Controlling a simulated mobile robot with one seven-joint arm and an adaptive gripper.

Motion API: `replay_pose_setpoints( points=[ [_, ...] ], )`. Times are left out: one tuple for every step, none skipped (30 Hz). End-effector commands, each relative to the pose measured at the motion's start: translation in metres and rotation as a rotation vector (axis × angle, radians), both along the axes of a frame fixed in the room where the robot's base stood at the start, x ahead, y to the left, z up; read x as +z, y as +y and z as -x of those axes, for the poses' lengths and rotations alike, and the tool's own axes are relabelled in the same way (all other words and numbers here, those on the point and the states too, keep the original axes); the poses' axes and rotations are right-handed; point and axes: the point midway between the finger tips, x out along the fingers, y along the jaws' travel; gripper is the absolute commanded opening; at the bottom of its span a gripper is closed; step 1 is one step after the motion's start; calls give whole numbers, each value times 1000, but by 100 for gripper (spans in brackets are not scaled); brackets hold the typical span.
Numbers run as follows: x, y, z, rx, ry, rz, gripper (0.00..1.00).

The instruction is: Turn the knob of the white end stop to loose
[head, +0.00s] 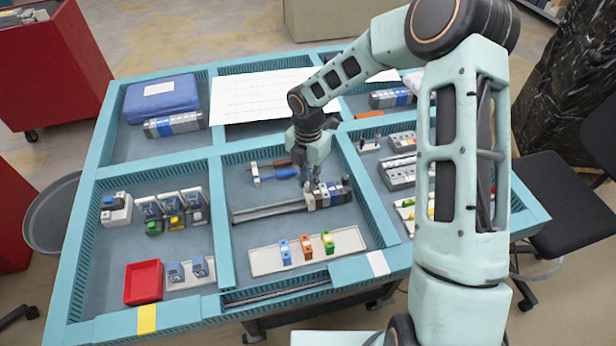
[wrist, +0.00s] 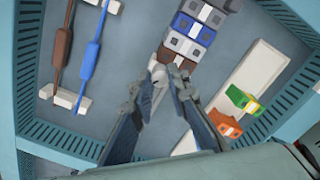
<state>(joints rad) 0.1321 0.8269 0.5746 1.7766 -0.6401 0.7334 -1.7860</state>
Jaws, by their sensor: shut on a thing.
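The white end stop (head: 310,202) is at the left end of a row of modules on the dark rail (head: 265,211) in the middle compartment. My gripper (head: 308,186) points down onto it from above. In the wrist view my gripper (wrist: 166,74) has its fingertips close together at the near end of the row, shut on the end stop's knob. The fingers hide the knob, so its setting cannot be read. Brown, grey, blue (wrist: 193,29) and dark modules sit on the rail beyond the end stop.
Brown and blue screwdrivers (head: 272,174) lie on a white holder behind the rail. A white tray (head: 262,262) with orange, blue and green blocks lies in front. Teal divider walls (head: 221,225) border the compartment. The left compartment holds a red bin (head: 143,283).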

Motion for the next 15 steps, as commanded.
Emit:
replay_pose_setpoints(
  points=[
    [3, 0, 0, 42, -1, -1, 0],
    [3, 0, 0, 71, -1, -1, 0],
    [3, 0, 0, 110, -1, -1, 0],
    [3, 1, 0, 137, 0, -2, 0],
    [3, 1, 0, 165, 0, -2, 0],
    [3, 1, 0, 203, -1, -2, 0],
    [3, 0, -1, 230, -1, -2, 0],
    [3, 0, -1, 256, -1, -2, 0],
    [2, 0, -1, 291, 0, -1, 0],
    [2, 0, -1, 316, 0, -1, 0],
    [2, 0, -1, 342, 0, -1, 0],
    [2, 0, -1, 373, -1, -2, 0],
    [2, 1, -1, 395, -1, -2, 0],
    [2, 0, -1, 418, -2, -1, 0],
    [2, 0, -1, 446, -2, -1, 0]
  ],
)
